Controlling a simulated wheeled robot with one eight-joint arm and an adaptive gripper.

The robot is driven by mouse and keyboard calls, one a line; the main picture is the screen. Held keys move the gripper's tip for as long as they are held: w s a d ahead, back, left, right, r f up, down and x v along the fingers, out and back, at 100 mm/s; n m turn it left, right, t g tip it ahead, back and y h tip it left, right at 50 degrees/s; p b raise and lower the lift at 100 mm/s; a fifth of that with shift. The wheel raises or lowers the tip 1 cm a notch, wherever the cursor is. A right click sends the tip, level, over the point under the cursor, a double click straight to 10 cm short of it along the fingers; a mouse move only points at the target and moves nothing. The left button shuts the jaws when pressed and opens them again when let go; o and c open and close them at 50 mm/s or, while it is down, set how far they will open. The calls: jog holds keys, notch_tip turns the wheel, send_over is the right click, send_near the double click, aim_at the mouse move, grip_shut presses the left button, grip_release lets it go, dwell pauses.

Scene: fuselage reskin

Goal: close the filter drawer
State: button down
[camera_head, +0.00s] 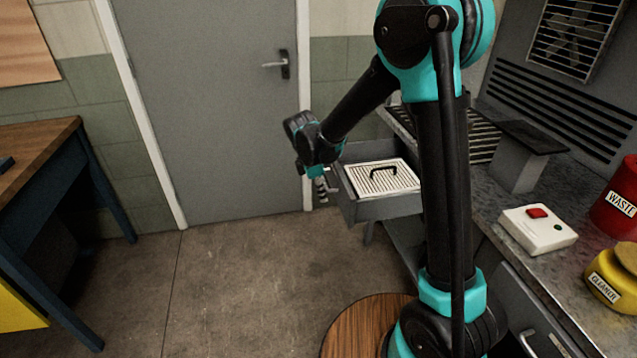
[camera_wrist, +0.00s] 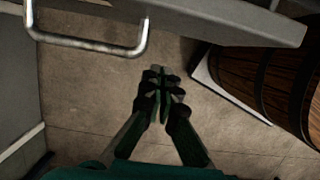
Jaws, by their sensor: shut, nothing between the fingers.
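The grey filter drawer (camera_head: 385,208) stands pulled out from the workbench. A white slatted filter (camera_head: 372,181) with a black handle lies in it. My gripper (camera_head: 322,190) is at the drawer's left, outer end in the head view. In the wrist view my gripper (camera_wrist: 160,73) is shut and empty, its fingers over bare floor. The drawer (camera_wrist: 255,27) crosses the top of the wrist view, with its metal bar handle (camera_wrist: 92,46) at upper left. The fingertips appear just below and right of the handle and do not hold it. Contact with the drawer cannot be told.
The workbench (camera_head: 482,194) carries a white box with a red button (camera_head: 538,228), a red waste can (camera_head: 618,203) and a yellow can (camera_head: 615,278). A wooden barrel (camera_head: 362,325) stands near my arm. A wooden-topped table (camera_head: 38,160) is at left. Floor between is clear.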

jog(key=shift+w+d+r, duration=0.1)
jog(key=shift+w+d, duration=0.2)
jog(key=shift+d, duration=0.65)
jog(key=shift+w+d, duration=0.3)
jog(key=shift+d, duration=0.65)
jog(key=shift+w+d, duration=0.1)
jog(key=shift+d, duration=0.3)
jog(key=w+d, duration=0.3)
jog(key=d, duration=0.5)
jog(key=w+d, duration=0.2)
jog(key=d, duration=0.7)
jog(key=w+d, duration=0.3)
jog(key=d, duration=0.6)
jog(key=shift+w+d, duration=0.1)
jog(key=shift+w, duration=0.2)
